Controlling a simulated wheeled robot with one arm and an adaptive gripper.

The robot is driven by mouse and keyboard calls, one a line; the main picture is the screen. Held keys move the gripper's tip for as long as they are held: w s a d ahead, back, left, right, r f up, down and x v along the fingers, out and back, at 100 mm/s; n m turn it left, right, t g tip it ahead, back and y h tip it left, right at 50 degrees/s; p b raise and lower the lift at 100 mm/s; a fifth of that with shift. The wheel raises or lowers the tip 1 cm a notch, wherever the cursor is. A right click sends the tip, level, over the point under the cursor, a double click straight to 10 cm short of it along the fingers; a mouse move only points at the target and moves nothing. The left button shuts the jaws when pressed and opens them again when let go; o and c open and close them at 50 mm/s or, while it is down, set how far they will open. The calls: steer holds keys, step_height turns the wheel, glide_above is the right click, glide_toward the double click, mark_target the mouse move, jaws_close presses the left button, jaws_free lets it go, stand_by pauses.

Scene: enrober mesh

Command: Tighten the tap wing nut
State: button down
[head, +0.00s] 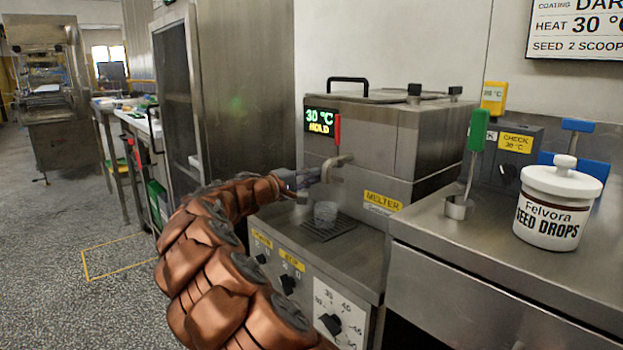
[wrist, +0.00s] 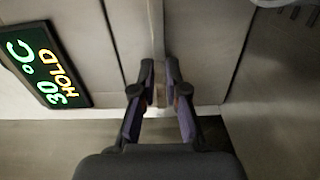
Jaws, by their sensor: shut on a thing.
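The melter's tap (head: 338,162) is a metal spout with an upright red handle (head: 338,130), on the front of the steel melter. My gripper (head: 318,176) reaches it from the left and is at the tap's near end. In the wrist view my gripper (wrist: 160,82) is closed on a small brownish piece (wrist: 160,97) between the fingertips, which I take to be the tap wing nut. Most of the nut is hidden by the fingers, so its wings and angle cannot be made out.
The melter (head: 410,135) shows a green and yellow display (head: 321,121), also large in the wrist view (wrist: 45,68). A clear cup (head: 325,213) stands on the drip grate below the tap. A white seed-drops jar (head: 556,208) and green-handled scoop (head: 478,135) are on the right bench.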

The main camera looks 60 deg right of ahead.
steer(key=shift+f, duration=0.15)
steer(key=c, duration=1.2)
jaws_free()
steer(key=v, duration=1.2)
